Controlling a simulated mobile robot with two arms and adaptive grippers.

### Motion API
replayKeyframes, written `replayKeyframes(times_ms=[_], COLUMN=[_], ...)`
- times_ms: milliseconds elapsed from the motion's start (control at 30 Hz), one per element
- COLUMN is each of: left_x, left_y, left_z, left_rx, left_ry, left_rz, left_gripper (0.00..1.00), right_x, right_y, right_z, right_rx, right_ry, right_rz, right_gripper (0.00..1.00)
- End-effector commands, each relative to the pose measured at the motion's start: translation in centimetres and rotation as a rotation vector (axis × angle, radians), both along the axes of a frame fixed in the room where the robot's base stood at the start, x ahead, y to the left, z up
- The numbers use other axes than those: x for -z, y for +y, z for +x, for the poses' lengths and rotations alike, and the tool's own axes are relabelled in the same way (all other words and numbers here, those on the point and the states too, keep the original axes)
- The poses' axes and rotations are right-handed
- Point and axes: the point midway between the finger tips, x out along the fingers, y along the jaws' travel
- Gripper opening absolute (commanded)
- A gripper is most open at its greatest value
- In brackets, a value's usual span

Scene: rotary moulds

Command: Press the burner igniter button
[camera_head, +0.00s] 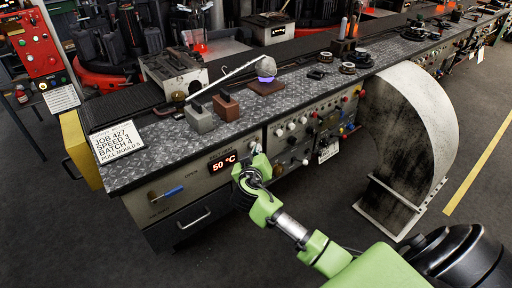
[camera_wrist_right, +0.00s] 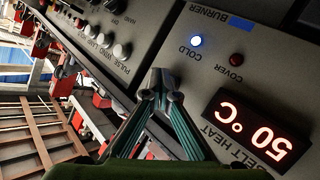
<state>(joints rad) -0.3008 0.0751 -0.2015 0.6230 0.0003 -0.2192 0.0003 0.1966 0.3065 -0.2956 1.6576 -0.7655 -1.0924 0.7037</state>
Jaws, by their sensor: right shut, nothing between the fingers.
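My right gripper (camera_head: 257,152) is at the front panel of the bench, just right of the red 50 °C display (camera_head: 222,164). In the wrist view my right gripper (camera_wrist_right: 166,84) has its fingertips together and empty, in front of the grey panel. The BURNER label (camera_wrist_right: 208,12) appears upside down beyond the tips, beside a blue strip (camera_wrist_right: 241,23). A lit COLD lamp (camera_wrist_right: 196,41) and a dark red COVER lamp (camera_wrist_right: 236,59) are nearby. I cannot pick out an igniter button by its label. Whether the fingertips touch the panel is unclear. My left gripper is out of view.
White knobs (camera_wrist_right: 121,51) line the neighbouring panel section. A blue-handled lever (camera_head: 172,192) is on the panel's left. A large curved metal chute (camera_head: 408,135) stands right of my arm. Blocks and a purple-glowing fixture (camera_head: 266,79) sit on the bench top.

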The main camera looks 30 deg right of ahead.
Motion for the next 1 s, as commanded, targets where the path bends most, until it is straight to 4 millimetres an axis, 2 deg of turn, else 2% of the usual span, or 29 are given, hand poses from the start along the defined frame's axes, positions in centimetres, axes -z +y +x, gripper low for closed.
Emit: replayKeyframes(times_ms=[33, 333, 800, 1000], left_x=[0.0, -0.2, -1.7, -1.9], left_y=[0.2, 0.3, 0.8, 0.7], left_z=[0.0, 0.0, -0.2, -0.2], left_rx=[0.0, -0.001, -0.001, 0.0], left_ry=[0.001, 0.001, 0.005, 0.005], left_rz=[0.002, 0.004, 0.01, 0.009], left_gripper=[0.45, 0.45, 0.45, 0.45], right_x=[-0.5, -0.5, -0.3, -0.2], right_y=[0.3, 0.3, -0.2, -0.3], right_z=[0.2, -0.1, -4.9, -6.0], right_rx=[-0.009, -0.01, -0.006, -0.005], right_ry=[-0.013, -0.012, -0.004, -0.005], right_rz=[0.002, 0.0, -0.001, 0.0], right_gripper=[0.0, 0.0, 0.0, 0.0])
